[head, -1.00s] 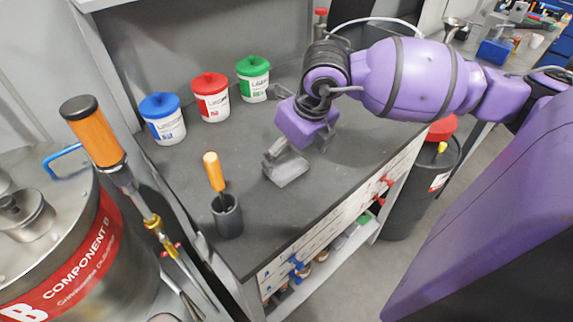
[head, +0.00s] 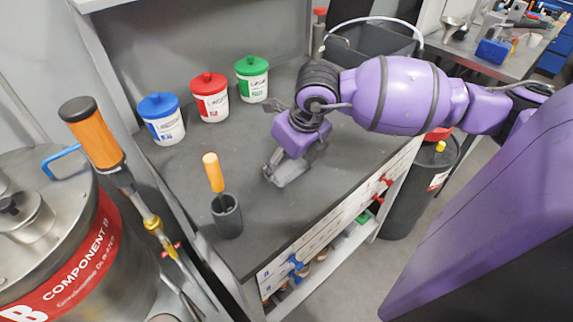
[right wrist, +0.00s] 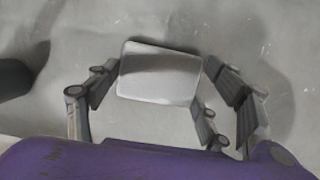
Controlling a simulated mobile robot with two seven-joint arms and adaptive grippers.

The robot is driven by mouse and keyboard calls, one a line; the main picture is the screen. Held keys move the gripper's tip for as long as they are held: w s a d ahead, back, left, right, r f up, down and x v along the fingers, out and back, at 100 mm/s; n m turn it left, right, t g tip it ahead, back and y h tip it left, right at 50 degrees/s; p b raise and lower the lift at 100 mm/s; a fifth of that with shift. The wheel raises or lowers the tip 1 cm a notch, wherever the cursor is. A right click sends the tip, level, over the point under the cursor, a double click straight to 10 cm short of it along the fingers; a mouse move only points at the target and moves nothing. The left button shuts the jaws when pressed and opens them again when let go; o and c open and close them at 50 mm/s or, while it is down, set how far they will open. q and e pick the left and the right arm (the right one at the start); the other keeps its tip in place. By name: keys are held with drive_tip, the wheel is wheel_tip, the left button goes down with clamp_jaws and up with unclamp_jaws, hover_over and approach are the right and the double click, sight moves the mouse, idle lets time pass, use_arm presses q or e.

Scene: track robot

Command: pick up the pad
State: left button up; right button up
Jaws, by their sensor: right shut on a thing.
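The pad (head: 291,174) is a small grey block at the middle of the dark bench top (head: 262,215). In the right wrist view the pad (right wrist: 160,75) is a pale rounded rectangle between the fingers. My right gripper (head: 287,169) reaches down over the pad from above and is shut on it, with a finger on each side. I cannot tell whether the pad touches the bench or is slightly above it. The gripper partly hides the pad in the head view. My left gripper is not in view.
Tubs with blue (head: 161,118), red (head: 210,97) and green (head: 252,79) lids stand along the back. A dark cup (head: 228,217) holding an orange-handled tool (head: 212,172) stands left of the pad. A black bin (head: 370,44) is behind my arm. Bench space in front is clear.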

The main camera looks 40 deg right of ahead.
drive_tip(key=shift+r, duration=0.1)
drive_tip(key=shift+r, duration=0.6)
use_arm(q)
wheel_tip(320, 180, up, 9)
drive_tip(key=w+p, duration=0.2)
drive_tip(key=p, duration=0.7)
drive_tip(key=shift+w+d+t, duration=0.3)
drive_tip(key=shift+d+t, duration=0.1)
use_arm(e)
drive_tip(key=s+a+r, duration=0.6)
drive_tip(key=s+r, duration=0.5)
drive_tip(key=s, duration=0.1)
drive_tip(key=shift+s+r, duration=0.3)
